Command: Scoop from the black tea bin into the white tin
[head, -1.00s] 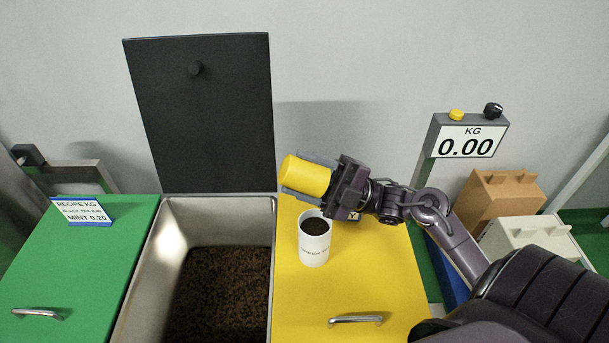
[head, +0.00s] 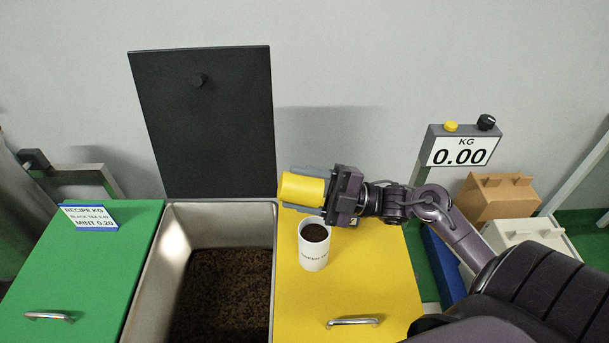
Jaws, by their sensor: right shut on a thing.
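The black tea bin (head: 148,285) is an open steel-walled bin with dark loose tea (head: 222,295) low inside. Its black lid (head: 205,125) stands raised at the back. The white tin (head: 313,255) stands upright on the yellow lid right of the bin, with dark tea showing at its mouth. My right gripper (head: 318,190) is shut on a yellow cylindrical scoop (head: 301,188), held on its side, almost level, above and behind the tin. The scoop's inside is hidden. My left gripper is not in view.
A green lid (head: 85,265) with a recipe card (head: 90,217) lies to the left. The yellow lid (head: 370,275) is mostly clear. A scale display (head: 460,150) reading 0.00 stands at the right, near a brown box (head: 495,197) and a white box (head: 530,232).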

